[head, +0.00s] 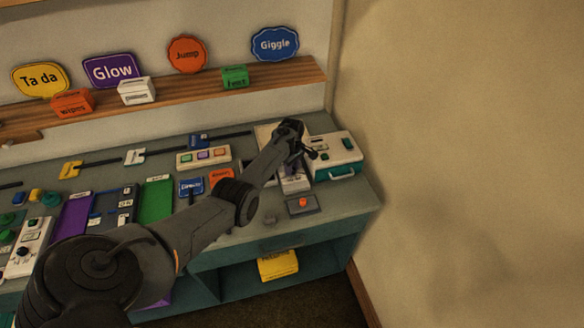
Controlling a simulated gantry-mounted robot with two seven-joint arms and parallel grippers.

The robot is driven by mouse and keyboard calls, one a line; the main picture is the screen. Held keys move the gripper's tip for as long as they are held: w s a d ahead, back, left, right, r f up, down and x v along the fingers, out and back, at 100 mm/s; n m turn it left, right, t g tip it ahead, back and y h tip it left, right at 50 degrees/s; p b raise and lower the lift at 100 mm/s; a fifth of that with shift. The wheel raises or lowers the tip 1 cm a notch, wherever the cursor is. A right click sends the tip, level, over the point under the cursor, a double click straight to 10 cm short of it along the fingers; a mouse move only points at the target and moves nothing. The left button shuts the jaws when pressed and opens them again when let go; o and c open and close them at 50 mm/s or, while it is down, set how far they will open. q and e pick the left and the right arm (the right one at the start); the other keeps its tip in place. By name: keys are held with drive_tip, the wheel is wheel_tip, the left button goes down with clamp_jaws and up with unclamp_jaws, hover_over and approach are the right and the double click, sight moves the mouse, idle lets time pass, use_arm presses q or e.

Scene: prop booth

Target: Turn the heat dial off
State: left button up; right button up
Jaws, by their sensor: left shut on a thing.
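My left gripper (311,154) is at the far right of the counter, above a narrow white panel with purple markings (293,182) and beside a white and teal case. It is shut on a small dark part, which I take to be the heat dial; the fingers and arm cover most of it, and its label and setting cannot be read. Another white panel with a black knob (22,251) stands at the far left; its label is too small to read. My right gripper is not in view.
The white and teal case (335,146) is close to the gripper's right. A grey box with an orange button (302,204) sits in front. A white box with coloured buttons (204,156) stands behind my arm. The wall (450,150) bounds the right side.

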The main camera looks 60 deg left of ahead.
use_arm(q)
drive_tip(key=shift+m, duration=0.3)
drive_tip(key=m+p, duration=0.1)
drive_tip(key=m, duration=0.2)
drive_tip(key=shift+r+m, duration=0.1)
drive_tip(key=shift+m, duration=0.2)
drive_tip(key=m+p, duration=0.1)
drive_tip(key=m, duration=0.9)
drive_tip(key=shift+m, duration=0.4)
drive_tip(key=m, duration=0.3)
drive_tip(key=shift+m, duration=0.9)
drive_tip(key=o, duration=1.1)
drive_tip(key=shift+c, duration=0.2)
